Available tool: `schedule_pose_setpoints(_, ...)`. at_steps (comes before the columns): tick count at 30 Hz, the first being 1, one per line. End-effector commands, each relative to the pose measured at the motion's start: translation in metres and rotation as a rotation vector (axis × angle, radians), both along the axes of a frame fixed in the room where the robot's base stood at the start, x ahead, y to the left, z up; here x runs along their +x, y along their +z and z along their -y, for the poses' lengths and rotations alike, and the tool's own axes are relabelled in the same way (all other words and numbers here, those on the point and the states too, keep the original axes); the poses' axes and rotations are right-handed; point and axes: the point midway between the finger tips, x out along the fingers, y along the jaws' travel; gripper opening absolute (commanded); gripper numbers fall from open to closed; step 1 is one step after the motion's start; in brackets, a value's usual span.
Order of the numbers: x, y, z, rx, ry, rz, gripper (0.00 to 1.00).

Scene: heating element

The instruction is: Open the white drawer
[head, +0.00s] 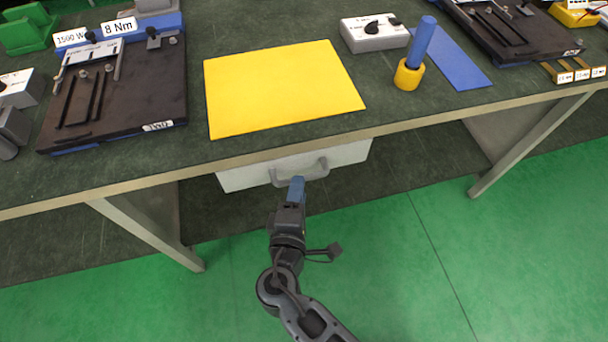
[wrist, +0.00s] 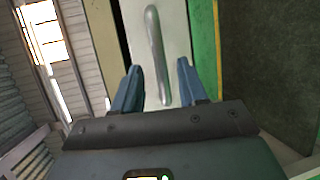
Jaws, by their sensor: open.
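The white drawer (head: 342,157) sits under the front edge of the workbench and looks shut or nearly shut. Its grey bar handle (head: 300,174) is on the front face. My gripper (head: 297,185) is just in front of the handle, its blue fingers pointing at it. In the wrist view the drawer front (wrist: 174,30) fills the upper middle and the handle (wrist: 157,55) runs lengthwise between the open fingers (wrist: 158,88). I cannot tell whether the fingers touch the handle.
A workbench (head: 180,158) spans the view above the drawer, with a yellow sheet (head: 285,88) on top. A yellow holder with a blue cylinder (head: 421,42) stands at right. Bench legs (head: 150,232) and (head: 530,145) stand either side. Green floor (head: 430,260) in front is clear.

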Motion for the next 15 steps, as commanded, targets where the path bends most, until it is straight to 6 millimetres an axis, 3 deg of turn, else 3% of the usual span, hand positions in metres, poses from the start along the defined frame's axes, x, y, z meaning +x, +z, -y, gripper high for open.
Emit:
schedule_pose_setpoints(7, 0.033, -0.005, 0.004, 0.0, -0.001, -0.001, 0.42)
schedule_pose_setpoints(15, 0.043, -0.008, 0.006, 0.001, 0.0, -0.001, 0.42)
